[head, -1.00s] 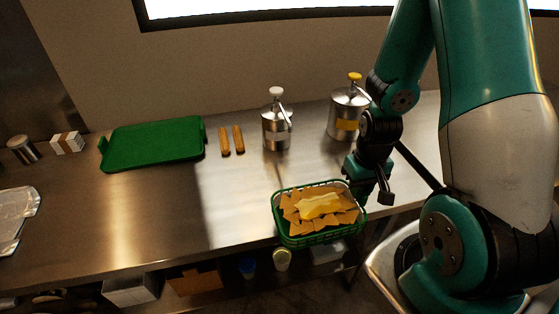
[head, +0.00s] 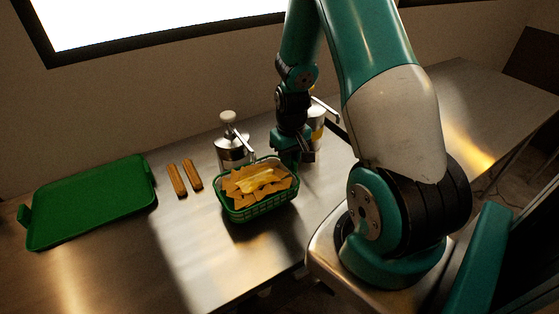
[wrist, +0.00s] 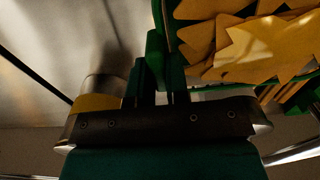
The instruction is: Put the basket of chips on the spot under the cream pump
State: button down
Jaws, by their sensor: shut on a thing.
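The green basket of chips (head: 257,209) is held at its right end by my gripper (head: 298,157). Chips with yellow sauce fill it. In the wrist view, my gripper's fingers (wrist: 160,68) are closed on the basket's green rim (wrist: 174,48). The white-topped steel pump (head: 232,152), which looks like the cream pump, stands just behind the basket. The basket hides its lower front and the spot under its spout. The basket is level and over the counter; I cannot tell whether it touches it.
A second pump with a yellow band (head: 317,127) stands behind my arm, mostly hidden; it also shows in the wrist view (wrist: 95,101). Two brown sticks (head: 185,178) and a green tray (head: 95,200) lie to the left. The steel counter (head: 150,260) is clear in front.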

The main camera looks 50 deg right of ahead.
jog(key=shift+w+d+f, duration=0.1)
jog(key=shift+w, duration=0.05)
jog(key=shift+f+b, duration=1.65)
jog(key=shift+f, duration=0.2)
jog(key=c, duration=1.1)
grip_release()
jog(key=shift+r, duration=0.2)
